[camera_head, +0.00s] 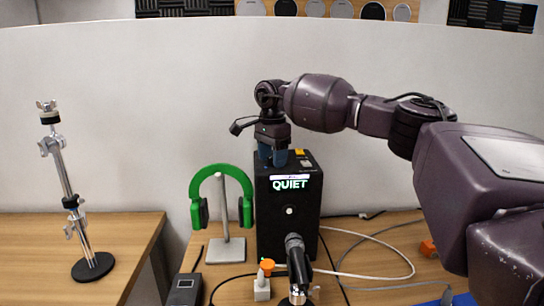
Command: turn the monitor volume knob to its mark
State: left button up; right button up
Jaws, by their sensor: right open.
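The monitor (266,225) is a black upright box in the middle, with a lit QUIET sign (290,184) on its upper front. A small pale round spot (289,211) shows lower on its front face. My right gripper (273,157) points down at the left part of the monitor's top, its blue fingers open and close to that surface. I cannot make out the volume knob or its mark; the fingers cover that part of the top. Small orange (299,152) and grey (306,163) bits show on the top beside the fingers. My left gripper is out of view.
Green headphones (221,171) hang on a stand left of the monitor. A microphone (297,262) and a white piece with an orange top (262,290) stand in front. Cables cross the desk at right. A chrome stand (66,190) is on the left table.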

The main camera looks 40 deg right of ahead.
jog(key=c, duration=0.9)
jog(key=shift+c, duration=0.2)
jog(key=shift+r, duration=0.1)
